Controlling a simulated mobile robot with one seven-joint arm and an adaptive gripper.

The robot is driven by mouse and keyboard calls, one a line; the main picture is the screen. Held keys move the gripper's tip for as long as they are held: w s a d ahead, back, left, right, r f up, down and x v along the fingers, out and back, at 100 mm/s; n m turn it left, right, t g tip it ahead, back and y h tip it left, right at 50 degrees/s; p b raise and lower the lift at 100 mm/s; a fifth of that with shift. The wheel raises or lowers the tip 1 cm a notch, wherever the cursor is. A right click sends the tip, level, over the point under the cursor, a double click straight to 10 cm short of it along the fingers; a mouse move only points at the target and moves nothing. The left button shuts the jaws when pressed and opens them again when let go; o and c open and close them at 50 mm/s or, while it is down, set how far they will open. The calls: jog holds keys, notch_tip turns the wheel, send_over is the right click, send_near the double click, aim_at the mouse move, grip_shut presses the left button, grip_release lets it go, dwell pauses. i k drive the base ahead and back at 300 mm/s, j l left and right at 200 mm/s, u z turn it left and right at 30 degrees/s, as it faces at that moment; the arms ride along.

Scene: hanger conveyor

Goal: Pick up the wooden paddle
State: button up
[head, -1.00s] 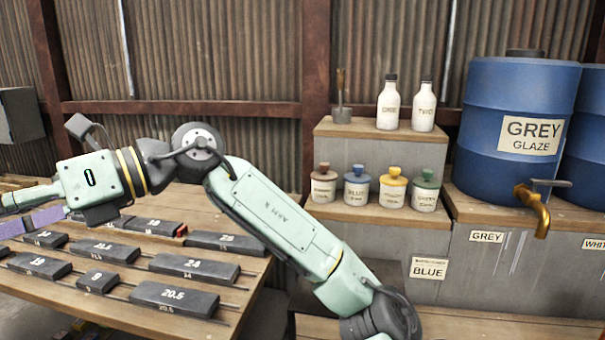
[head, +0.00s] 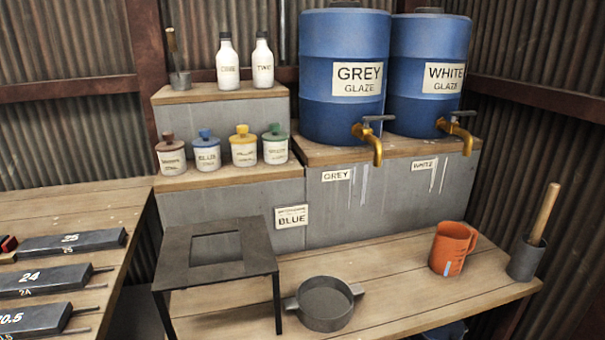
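A wooden stick or handle (head: 543,214), which may be the paddle, stands tilted in a dark grey pot (head: 523,262) at the right end of the low wooden bench. Its lower end is hidden inside the pot. A second, thinner wooden handle (head: 172,42) stands in a small grey cup (head: 180,81) on the top shelf at the left; its lower end is hidden too. I cannot tell which one is the paddle. My gripper and arm are not in view.
An orange jug (head: 453,248) stands left of the dark pot. A grey two-handled bowl (head: 325,305) and a black stand (head: 190,267) are further left. Two blue barrels (head: 344,110) with brass taps stand behind the bench (head: 400,275). The bench is clear between bowl and jug.

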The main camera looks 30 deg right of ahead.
aim_at(551, 195)
jog(key=z, duration=2)
